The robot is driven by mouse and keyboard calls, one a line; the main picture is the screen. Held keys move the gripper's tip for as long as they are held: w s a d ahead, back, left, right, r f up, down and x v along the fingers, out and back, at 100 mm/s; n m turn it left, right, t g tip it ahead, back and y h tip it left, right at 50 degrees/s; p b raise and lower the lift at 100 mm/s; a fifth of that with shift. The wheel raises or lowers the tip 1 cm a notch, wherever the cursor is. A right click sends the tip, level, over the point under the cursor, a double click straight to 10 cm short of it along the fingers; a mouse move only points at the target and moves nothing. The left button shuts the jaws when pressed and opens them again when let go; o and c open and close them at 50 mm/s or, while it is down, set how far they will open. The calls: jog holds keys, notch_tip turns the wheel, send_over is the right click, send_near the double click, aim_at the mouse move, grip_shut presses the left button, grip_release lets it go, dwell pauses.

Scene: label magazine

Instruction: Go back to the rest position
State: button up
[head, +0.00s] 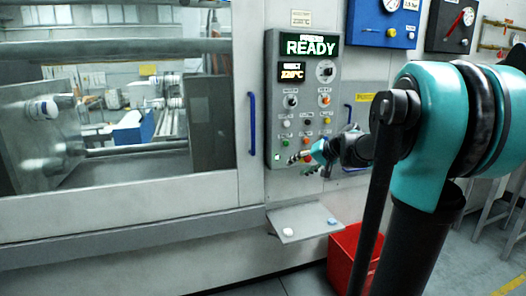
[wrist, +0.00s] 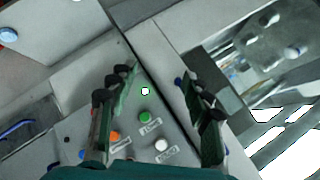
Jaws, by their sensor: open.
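My gripper (head: 300,164) is in front of the lower part of the machine's control panel (head: 272,110), at the end of my teal and black arm. In the wrist view my gripper (wrist: 165,92) has its two dark fingers spread apart, with nothing between them. Beyond the fingers are a lit square button (wrist: 145,91), a green button (wrist: 145,117), an orange button (wrist: 116,135) and a white button (wrist: 162,145). The panel's display (head: 310,46) reads READY. I cannot tell whether the fingertips touch the panel.
A large machine window (head: 120,100) with a blue door handle (head: 252,123) is left of the panel. Below the panel, a small metal shelf (head: 303,226) holds a white and a blue piece. A red bin (head: 342,262) stands on the floor beneath. Gauge boxes (head: 383,22) hang at the upper right.

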jog(key=s+d+f+n+g+h, duration=0.1)
jog(key=s+d+f+h, duration=0.1)
jog(key=s+f, duration=1)
jog(key=s+d+f+n+g+h, duration=0.1)
jog(key=s+f+h, duration=0.4)
jog(key=s+f, duration=0.7)
jog(key=s+d+g, duration=0.1)
jog(key=s, duration=0.4)
jog(key=shift+s+d+f, duration=0.25)
jog(key=shift+d+f, duration=0.05)
jog(key=shift+d, duration=0.1)
jog(key=shift+c, duration=0.4)
